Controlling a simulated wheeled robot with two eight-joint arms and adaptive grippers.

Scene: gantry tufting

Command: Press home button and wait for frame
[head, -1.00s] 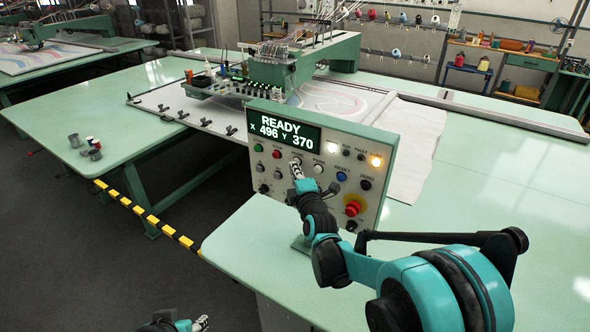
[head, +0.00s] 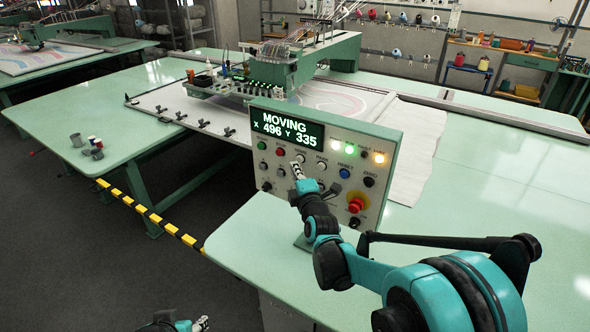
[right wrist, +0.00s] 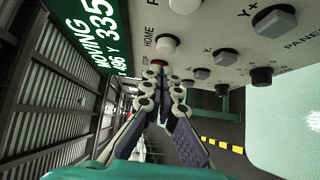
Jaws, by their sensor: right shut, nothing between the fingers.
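The control panel (head: 390,155) stands on the near table. Its display (head: 287,128) reads MOVING, X 496, Y 335. The white home button (head: 300,158) shows just above my right fingertips; the right wrist view shows it (right wrist: 167,44) beside its HOME label. My right gripper (head: 296,168) is shut and empty, its tips close to the panel. In the wrist view the tips (right wrist: 162,75) lie near the red stop button (right wrist: 158,63) and below the home button; contact is not clear. The frame (head: 165,112) lies on the machine table. My left gripper (head: 202,323) is at the bottom edge, partly cut off.
A red emergency knob (head: 355,205) sits low on the panel's right. The tufting head (head: 265,85) stands over the frame behind the panel. Small spools (head: 92,148) lie on the left table.

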